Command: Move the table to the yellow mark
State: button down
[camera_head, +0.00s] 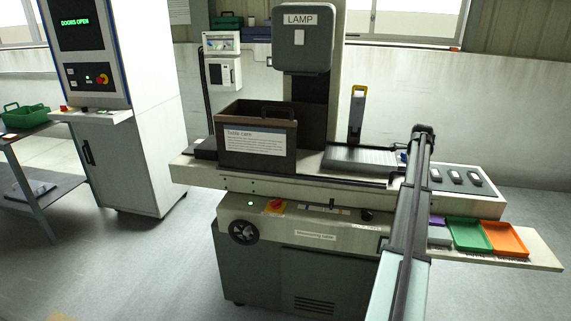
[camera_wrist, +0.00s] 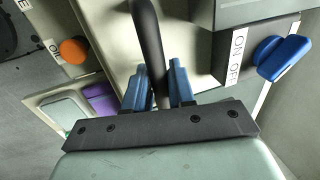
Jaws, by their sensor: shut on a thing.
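The machine carries the label "Measuring table", and its long pale table (camera_head: 205,172) runs across the top of a grey-green cabinet. In the wrist view my gripper (camera_wrist: 159,88) has its two blue fingers closed around a dark rod-like handle (camera_wrist: 149,35). The handle's far end runs out of the top of that view, so what it joins is hidden. In the head view my arm crosses the right part of the table and hides my fingers. A yellow-topped upright piece (camera_head: 357,95) stands behind the table. I cannot make out a yellow mark for certain.
A brown box labelled "Table care" (camera_head: 257,158) stands on the table, under the lamp head (camera_head: 303,48). Green (camera_head: 468,234) and orange (camera_head: 505,239) trays sit on a shelf at right. In the wrist view, a blue piece (camera_wrist: 284,58) is beside an ON/OFF label. Floor in front is clear.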

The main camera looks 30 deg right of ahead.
jog(key=shift+s+d, duration=1.3)
jog(key=shift+d, duration=0.15)
jog(key=shift+c, duration=0.4)
grip_release()
jog(key=shift+a, duration=0.1)
dwell(0.3)
jog(key=shift+r, duration=4)
